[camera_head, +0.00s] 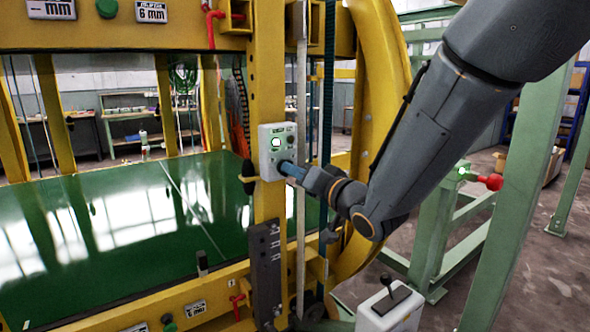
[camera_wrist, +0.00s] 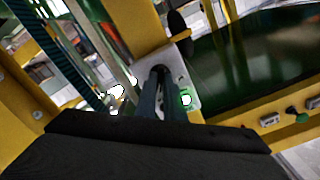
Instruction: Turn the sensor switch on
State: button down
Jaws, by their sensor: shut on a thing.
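A pale grey switch box (camera_head: 265,165) is mounted on a yellow upright post in the head view. It has a lit white-green light (camera_head: 276,143) and a few small dark controls. My gripper (camera_head: 287,169) reaches it from the right, its fingertips against the lower right of the box face. The fingers are shut on a dark knob, mostly hidden by them. In the wrist view the box (camera_wrist: 190,75) sits at the ends of the fingers (camera_wrist: 161,78), with the knob's dark top between the tips and the lit light (camera_wrist: 186,100) to the right. I cannot tell the knob's setting.
The yellow machine frame surrounds a shiny green table (camera_head: 110,215). A pale box with a black lever (camera_head: 390,298) stands at lower right. A green stand (camera_head: 440,220) with a red knob (camera_head: 490,181) is behind my arm. Open floor shows at the right.

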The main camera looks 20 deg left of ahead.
jog(key=shift+a+m, duration=0.1)
jog(key=shift+m, duration=0.4)
jog(key=c, duration=1.9)
grip_release()
jog(key=shift+s, duration=0.1)
jog(key=shift+o, duration=0.2)
jog(key=b+v, duration=0.1)
jog(key=v, duration=0.6)
jog(key=shift+s+d, duration=0.15)
jog(key=shift+d, duration=0.2)
